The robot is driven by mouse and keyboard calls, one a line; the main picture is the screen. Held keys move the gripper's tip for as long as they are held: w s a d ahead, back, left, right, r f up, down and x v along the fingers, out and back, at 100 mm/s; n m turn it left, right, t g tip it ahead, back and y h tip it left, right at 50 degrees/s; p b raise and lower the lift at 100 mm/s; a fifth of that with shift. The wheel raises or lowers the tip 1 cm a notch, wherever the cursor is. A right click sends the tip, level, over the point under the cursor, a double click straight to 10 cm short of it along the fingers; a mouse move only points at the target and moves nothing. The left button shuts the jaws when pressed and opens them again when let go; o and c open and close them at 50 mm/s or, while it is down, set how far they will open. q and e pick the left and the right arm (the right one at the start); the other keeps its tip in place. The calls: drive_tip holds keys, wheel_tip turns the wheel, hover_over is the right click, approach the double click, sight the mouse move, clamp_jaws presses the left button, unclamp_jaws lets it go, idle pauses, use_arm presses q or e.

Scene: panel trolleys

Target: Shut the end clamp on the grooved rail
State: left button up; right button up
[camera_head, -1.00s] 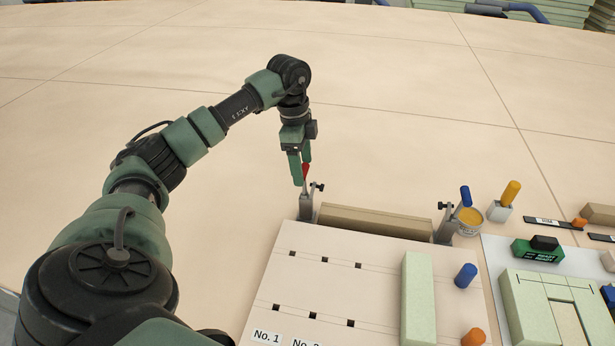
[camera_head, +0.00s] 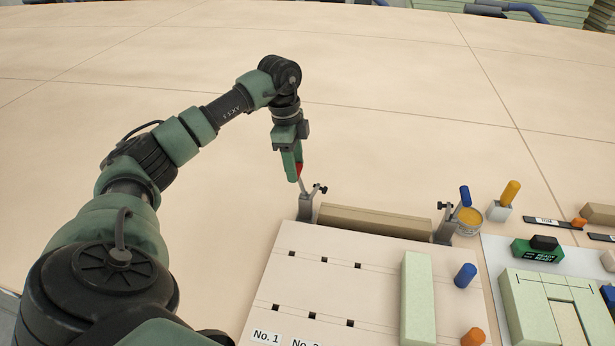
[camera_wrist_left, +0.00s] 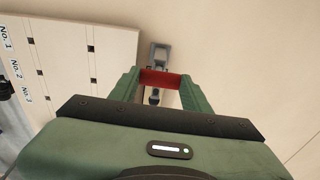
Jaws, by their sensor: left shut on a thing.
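The end clamp (camera_head: 307,208) with a red handle (camera_head: 299,169) stands at the left end of the brown rail (camera_head: 375,220) along the board's back edge. Its lever rises from the clamp and leans left. My left gripper (camera_head: 293,170) is shut on the red handle, above the clamp. In the left wrist view the red handle (camera_wrist_left: 160,79) lies between the fingers, with grey clamp metal (camera_wrist_left: 160,52) beyond it. A second clamp (camera_head: 446,226) stands at the rail's right end, with a blue-handled lever (camera_head: 465,195) beside it. My right gripper is out of view.
The pale slotted board (camera_head: 335,275) lies in front of the rail, with a light green block (camera_head: 417,295) on it. A yellow can (camera_head: 469,221) and an orange-handled tool (camera_head: 510,193) stand at right. Floor behind and left is clear.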

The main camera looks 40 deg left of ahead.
use_arm(q)
drive_tip(key=shift+s+a, duration=0.1)
drive_tip(key=shift+a, duration=0.1)
drive_tip(key=shift+s+a+f, duration=0.4)
drive_tip(key=shift+s+a, duration=0.1)
drive_tip(key=shift+a, duration=0.3)
drive_tip(key=shift+a+f, duration=0.1)
drive_tip(key=shift+s+a+f+b, duration=0.4)
drive_tip(key=shift+a+f+b, duration=0.1)
drive_tip(key=shift+a, duration=0.1)
drive_tip(key=shift+s+a+f+b, duration=0.3)
drive_tip(key=shift+a+f+b, duration=0.1)
drive_tip(key=shift+a+f, duration=0.3)
drive_tip(key=shift+d+f, duration=0.1)
drive_tip(key=shift+s+a+f+b, duration=0.15)
drive_tip(key=shift+a+f+b, duration=0.1)
drive_tip(key=shift+f, duration=0.15)
drive_tip(key=shift+s+a+f+b, duration=0.1)
drive_tip(key=shift+f+b, duration=0.1)
drive_tip(key=shift+f, duration=0.2)
